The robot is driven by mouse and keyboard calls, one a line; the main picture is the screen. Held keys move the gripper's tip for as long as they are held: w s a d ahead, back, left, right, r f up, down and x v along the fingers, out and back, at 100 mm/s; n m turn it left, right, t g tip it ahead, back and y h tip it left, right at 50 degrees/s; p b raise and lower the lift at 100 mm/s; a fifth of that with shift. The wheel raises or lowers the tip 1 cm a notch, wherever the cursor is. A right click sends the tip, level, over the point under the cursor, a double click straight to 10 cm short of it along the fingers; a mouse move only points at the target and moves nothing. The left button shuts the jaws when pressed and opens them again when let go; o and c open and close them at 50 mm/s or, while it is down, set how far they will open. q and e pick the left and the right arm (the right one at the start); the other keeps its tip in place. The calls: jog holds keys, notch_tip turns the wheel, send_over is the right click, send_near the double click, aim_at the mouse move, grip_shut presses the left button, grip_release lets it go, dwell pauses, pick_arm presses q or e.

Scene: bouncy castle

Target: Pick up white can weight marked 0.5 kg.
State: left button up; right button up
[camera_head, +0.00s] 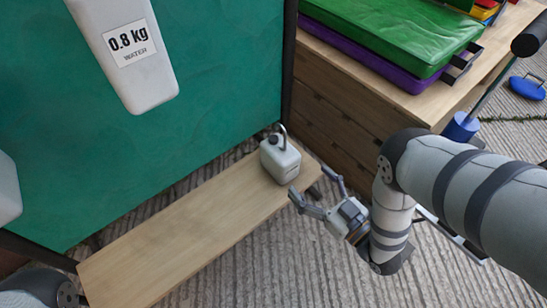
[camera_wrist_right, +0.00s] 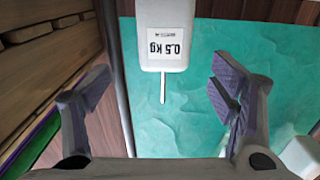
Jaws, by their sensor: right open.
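The white can weight (camera_head: 281,160) stands on the right end of a wooden bench, with a dark curved handle on top. In the right wrist view, which looks upside down, the can (camera_wrist_right: 178,14) shows a label reading 0.5 kg, and its thin pale handle points down the picture. My right gripper (camera_head: 311,183) is open and empty, just right of the can and apart from it. In the right wrist view its two fingers (camera_wrist_right: 157,88) stand wide apart, with the can beyond the gap between them. My left gripper is not in view.
The bench (camera_head: 180,240) is bare left of the can. A green panel (camera_head: 215,80) stands behind it. A white 0.8 kg can (camera_head: 150,88) is in front of the panel at upper left. A wooden box (camera_head: 345,110) with green and purple mats (camera_head: 400,35) stands behind my right gripper.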

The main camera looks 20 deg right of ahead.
aim_at(280, 152)
jog(key=b+x, duration=0.1)
jog(key=x, duration=0.2)
jog(key=b+x, duration=0.1)
jog(key=x, duration=0.3)
jog(key=b+x, duration=0.1)
jog(key=x, duration=0.2)
jog(key=shift+w+a+b, duration=0.2)
jog(key=shift+a+b, duration=0.2)
jog(key=shift+w+a+r, duration=0.15)
jog(key=shift+w, duration=0.3)
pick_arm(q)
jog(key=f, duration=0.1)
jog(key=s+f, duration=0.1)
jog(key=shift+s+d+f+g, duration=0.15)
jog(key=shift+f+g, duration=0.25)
pick_arm(e)
jog(key=shift+r, duration=0.1)
jog(key=c, duration=1.7)
